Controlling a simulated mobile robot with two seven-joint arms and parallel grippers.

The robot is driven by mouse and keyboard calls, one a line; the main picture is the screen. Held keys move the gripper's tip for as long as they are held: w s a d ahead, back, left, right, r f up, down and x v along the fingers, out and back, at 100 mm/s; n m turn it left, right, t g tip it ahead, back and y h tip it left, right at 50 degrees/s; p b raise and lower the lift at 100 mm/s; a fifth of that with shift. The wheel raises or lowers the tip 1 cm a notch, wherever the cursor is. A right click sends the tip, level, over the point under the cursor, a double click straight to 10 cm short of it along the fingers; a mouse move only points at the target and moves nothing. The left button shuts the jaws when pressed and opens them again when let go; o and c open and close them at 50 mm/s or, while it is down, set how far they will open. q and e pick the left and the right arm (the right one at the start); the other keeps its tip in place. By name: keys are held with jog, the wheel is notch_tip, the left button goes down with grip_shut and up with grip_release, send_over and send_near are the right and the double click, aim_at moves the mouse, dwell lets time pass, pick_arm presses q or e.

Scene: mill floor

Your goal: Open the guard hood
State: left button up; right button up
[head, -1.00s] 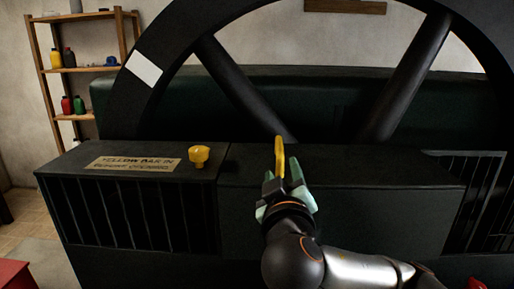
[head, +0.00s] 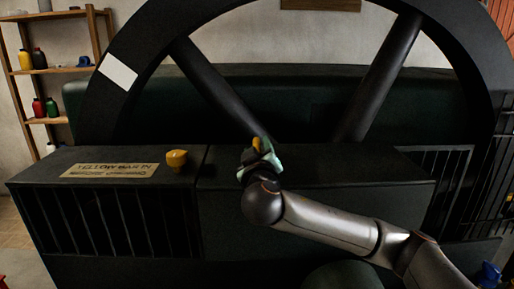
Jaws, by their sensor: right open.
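The guard hood (head: 330,215) is a dark box low in front of a large spoked wheel, its lid lying flat. A yellow handle (head: 257,144) stands up from its top. My right gripper (head: 261,158) is open at the handle, its pale green fingers covering the handle's lower part; I cannot tell whether they touch it. A yellow knob (head: 176,160) sits on the dark housing left of the hood. Beside it a label (head: 109,170) reads roughly "YELLOW BAR IN BEFORE OPENING". My left gripper is out of view.
The big dark wheel (head: 395,75) rises behind the hood. Barred grilles flank the hood, one at the right (head: 440,185). A wooden shelf (head: 62,70) with several bottles stands at the back left. A blue object (head: 489,275) shows at the lower right.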

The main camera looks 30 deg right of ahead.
jog(key=shift+c, duration=0.4)
jog(key=c, duration=0.7)
grip_shut()
jog(key=shift+r, duration=0.15)
